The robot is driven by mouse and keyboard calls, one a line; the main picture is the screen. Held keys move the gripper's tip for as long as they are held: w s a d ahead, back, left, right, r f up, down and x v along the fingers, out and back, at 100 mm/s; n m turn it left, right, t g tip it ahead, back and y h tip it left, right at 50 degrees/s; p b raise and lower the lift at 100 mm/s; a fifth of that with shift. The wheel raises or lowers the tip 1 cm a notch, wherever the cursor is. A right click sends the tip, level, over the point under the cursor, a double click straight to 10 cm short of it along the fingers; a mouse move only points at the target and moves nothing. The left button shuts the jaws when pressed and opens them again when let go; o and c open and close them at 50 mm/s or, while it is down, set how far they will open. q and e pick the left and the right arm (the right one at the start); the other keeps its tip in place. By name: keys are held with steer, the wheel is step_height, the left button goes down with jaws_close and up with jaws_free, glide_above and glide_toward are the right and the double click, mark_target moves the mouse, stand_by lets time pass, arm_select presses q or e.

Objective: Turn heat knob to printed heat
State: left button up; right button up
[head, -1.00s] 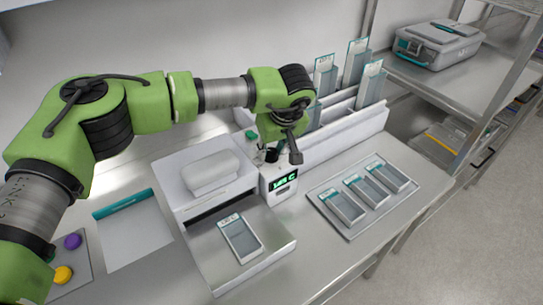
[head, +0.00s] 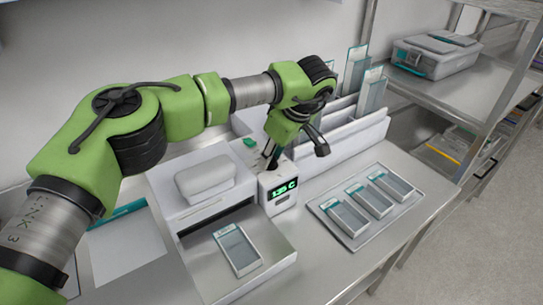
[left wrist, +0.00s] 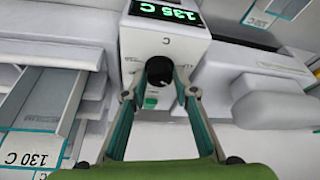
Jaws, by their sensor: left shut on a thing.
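The black heat knob (left wrist: 159,70) is on the face of a white control box (left wrist: 130,45), between the fingertips of my left gripper (left wrist: 160,95). The gripper is shut on the knob. The box's green display (left wrist: 165,11) reads 135 C. In the head view the display (head: 285,189) is on the front of the box, and my left gripper (head: 272,160) reaches down behind it; the knob is hidden there. A pouch at the left of the wrist view carries a printed label (left wrist: 26,158) reading 130 C. My right gripper is not in view.
A white sealer (head: 203,179) stands left of the box, with a pouch (head: 238,249) on its front shelf. A tray (head: 356,238) with three pouches lies to the right. A rack (head: 350,138) of upright pouches is behind. A grey case (head: 437,56) sits on the right shelf.

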arm_select(q)
steer(key=o, duration=1.1)
steer(key=v, duration=1.2)
steer(key=shift+f, duration=0.1)
